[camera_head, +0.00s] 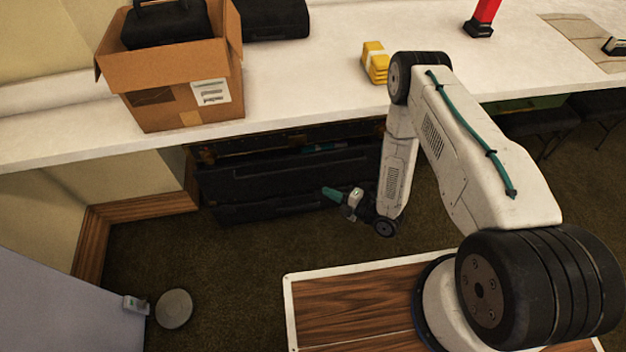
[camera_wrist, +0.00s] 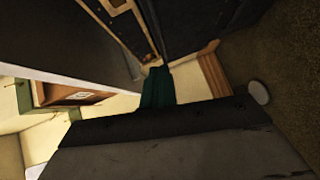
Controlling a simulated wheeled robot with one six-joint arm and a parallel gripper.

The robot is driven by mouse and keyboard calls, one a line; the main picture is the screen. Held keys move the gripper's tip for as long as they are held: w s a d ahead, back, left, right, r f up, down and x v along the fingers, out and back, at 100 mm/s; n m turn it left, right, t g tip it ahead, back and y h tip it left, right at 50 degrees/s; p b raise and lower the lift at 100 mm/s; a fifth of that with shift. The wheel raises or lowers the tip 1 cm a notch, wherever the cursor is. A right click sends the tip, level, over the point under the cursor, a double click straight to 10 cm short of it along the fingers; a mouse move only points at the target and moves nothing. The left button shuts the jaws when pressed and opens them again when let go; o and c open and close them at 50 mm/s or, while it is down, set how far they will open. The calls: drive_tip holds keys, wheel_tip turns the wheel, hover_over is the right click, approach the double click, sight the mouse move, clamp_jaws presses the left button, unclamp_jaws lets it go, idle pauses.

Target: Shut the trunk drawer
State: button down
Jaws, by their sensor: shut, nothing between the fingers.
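The dark trunk (camera_head: 225,212) stands on the carpet under the white counter. Its drawer (camera_head: 260,178) looks pulled out, with a strip of its inside and a small teal item showing beneath the counter edge. How far out it is cannot be told exactly. My gripper (camera_head: 331,193), with teal fingertips, is shut and empty in front of the dark drawer front; contact cannot be told. In the wrist view the teal fingers of my gripper (camera_wrist: 157,88) are together, and the dark trunk (camera_wrist: 185,25) fills the top.
The counter (camera_head: 300,85) overhangs the trunk. On it stand a cardboard box (camera_head: 170,105) with a black case in it, yellow bundles (camera_head: 375,62) and a red object (camera_head: 483,15). A round grey disc (camera_head: 174,309) lies at lower left.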

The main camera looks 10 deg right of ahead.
sight(296, 160)
drive_tip(key=w+d+x, duration=0.1)
drive_tip(key=w+x, duration=0.1)
drive_tip(key=x, duration=1)
drive_tip(key=shift+d+f, duration=0.15)
drive_tip(key=shift+f, duration=0.1)
drive_tip(key=shift+w, duration=0.2)
drive_tip(key=w, duration=0.4)
drive_tip(key=shift+w+r, duration=0.1)
drive_tip(key=shift+w, duration=0.4)
